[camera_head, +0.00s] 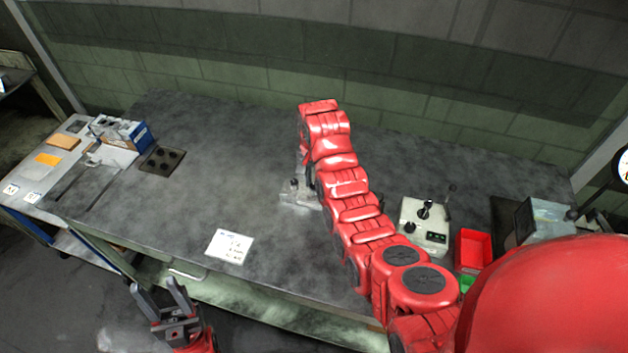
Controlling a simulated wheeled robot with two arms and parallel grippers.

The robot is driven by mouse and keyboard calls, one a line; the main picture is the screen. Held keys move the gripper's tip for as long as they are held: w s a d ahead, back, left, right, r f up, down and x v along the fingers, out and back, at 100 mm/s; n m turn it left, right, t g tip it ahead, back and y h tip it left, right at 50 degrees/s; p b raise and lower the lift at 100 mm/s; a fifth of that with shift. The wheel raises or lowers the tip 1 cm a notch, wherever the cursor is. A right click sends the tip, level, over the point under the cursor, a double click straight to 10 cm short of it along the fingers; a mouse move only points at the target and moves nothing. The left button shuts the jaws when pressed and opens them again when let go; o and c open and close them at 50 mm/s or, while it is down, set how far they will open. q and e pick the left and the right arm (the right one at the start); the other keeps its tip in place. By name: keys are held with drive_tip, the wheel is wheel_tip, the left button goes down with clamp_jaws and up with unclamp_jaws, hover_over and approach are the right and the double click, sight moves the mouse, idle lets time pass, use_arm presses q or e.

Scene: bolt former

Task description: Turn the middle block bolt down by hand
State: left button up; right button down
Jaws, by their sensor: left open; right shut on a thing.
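A small grey metal block fixture (299,196) stands on the dark bench, left of my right arm. An upright post or bolt (294,186) shows at its left end. My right gripper (310,182) points down at the fixture and is mostly hidden behind my red arm. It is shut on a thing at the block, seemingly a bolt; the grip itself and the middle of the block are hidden. My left gripper (156,289) is open and empty, in front of the bench's front edge and far from the fixture.
A white control box with knobs (425,225) and a red bin (473,250) stand on the right. A written card (229,246) lies near the front edge. A dark plate with holes (162,160) and a blue box (135,134) are at the left. The bench's left middle is clear.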

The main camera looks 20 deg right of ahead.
drive_tip(key=shift+w+r+m, duration=0.15)
drive_tip(key=shift+m, duration=0.15)
drive_tip(key=c, duration=0.6)
unclamp_jaws()
drive_tip(key=shift+c, duration=0.2)
wheel_tip(320, 180, up, 10)
drive_tip(key=p, duration=0.9)
wheel_tip(320, 180, up, 7)
hover_over(314, 186)
drive_tip(key=shift+r+p, duration=0.15)
drive_tip(key=shift+p, duration=0.15)
